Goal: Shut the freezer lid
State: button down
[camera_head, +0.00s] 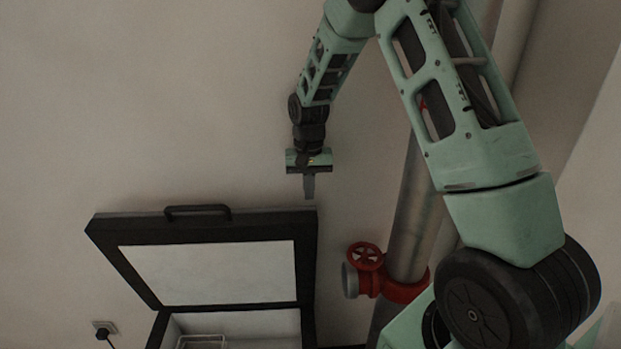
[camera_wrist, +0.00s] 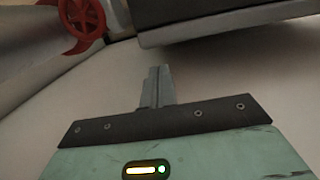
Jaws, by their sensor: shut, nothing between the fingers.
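The freezer lid (camera_head: 211,274) stands raised in the head view, a black frame around a pale inner panel, with a black handle (camera_head: 198,208) on its top edge. Below it, part of the open freezer body (camera_head: 170,329) shows at the bottom of the picture. My gripper (camera_head: 309,188) points down just above the lid's top right corner, apart from the lid as far as I can tell. It is shut and empty. In the wrist view my gripper's fingers (camera_wrist: 158,75) are together, and a dark edge, seemingly the lid (camera_wrist: 220,15), shows at the top right.
A metal pipe (camera_head: 411,215) with a red valve wheel (camera_head: 365,257) stands right of the lid; the red wheel also shows in the wrist view (camera_wrist: 82,18). A wall socket (camera_head: 104,328) with a plug is at the lower left. The wall left of my gripper is bare.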

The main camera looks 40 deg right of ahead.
aim_at(309, 208)
notch_tip(309, 208, down, 6)
jog(key=shift+s+a+r+p, duration=0.15)
jog(key=shift+p, duration=0.55)
jog(key=shift+a, duration=0.1)
